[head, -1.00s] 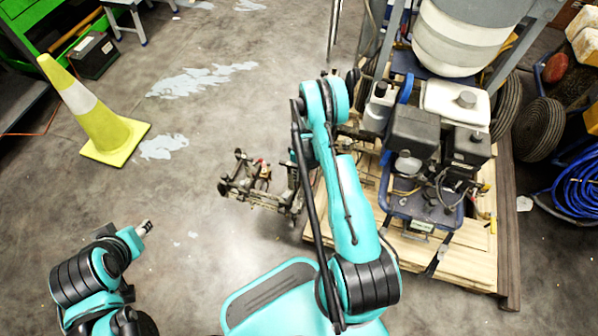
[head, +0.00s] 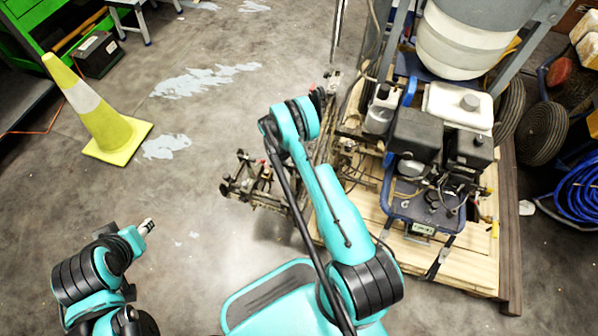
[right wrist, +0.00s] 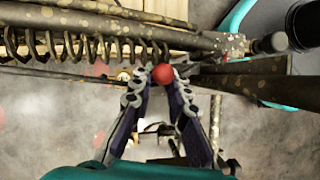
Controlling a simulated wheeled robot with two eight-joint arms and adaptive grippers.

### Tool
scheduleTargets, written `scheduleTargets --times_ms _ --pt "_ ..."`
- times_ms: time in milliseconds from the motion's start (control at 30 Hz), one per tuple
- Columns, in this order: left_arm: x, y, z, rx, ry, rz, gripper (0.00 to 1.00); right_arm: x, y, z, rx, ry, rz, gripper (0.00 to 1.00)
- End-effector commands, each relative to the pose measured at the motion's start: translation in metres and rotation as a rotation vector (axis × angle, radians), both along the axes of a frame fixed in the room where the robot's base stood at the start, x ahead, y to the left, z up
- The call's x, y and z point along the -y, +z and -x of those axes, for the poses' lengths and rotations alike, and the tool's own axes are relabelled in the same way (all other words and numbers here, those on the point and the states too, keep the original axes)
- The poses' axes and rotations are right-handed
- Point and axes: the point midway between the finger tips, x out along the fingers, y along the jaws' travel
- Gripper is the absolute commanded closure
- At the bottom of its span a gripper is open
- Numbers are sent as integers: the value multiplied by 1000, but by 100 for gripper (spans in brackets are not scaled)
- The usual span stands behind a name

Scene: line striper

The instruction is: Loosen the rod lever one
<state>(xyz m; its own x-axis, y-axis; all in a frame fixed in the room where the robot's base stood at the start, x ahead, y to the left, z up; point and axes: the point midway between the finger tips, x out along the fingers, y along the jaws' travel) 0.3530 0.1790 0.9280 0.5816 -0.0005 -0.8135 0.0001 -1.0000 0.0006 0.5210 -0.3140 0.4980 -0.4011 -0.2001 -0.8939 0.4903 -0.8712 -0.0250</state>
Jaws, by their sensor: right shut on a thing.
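A red ball knob (right wrist: 163,74), on a lever whose shaft I cannot make out, sits between my right fingertips in the right wrist view. My right gripper (right wrist: 163,80) is shut on it, with a finger on each side. A coil spring (right wrist: 90,42) and a speckled metal rod (right wrist: 120,12) run just above the fingertips. In the head view my right arm covers much of the striper's near side, and I cannot make out the right gripper's fingertips. My left gripper (head: 147,227) is at the lower left, away from the striper, its fingers too small to judge.
The line striper's engine (head: 415,135) stands on a wooden pallet (head: 465,262) at the right. A jointed metal frame (head: 255,182) sticks out left of it. A yellow cone (head: 105,125) stands at the left. The floor between cone and frame is clear.

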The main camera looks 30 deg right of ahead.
Motion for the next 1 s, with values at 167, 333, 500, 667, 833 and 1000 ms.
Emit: scheduleTargets --times_ms 167,333,500,667,833,1000 --pt "0 0 0 0 0 0 60 -1 0 0 -22 -2 20 100" --pt "0 0 0 0 0 0 60 0 0 0 -22 -2 19 100" --pt "0 0 0 0 0 0 60 0 0 0 -21 -2 18 65" --pt "0 0 0 0 0 0 60 -1 0 0 -20 -1 17 65" --pt "0 0 0 0 0 0 60 -2 7 -4 -20 0 17 65" --pt "0 0 0 0 0 0 60 -9 34 -16 -20 1 17 65"
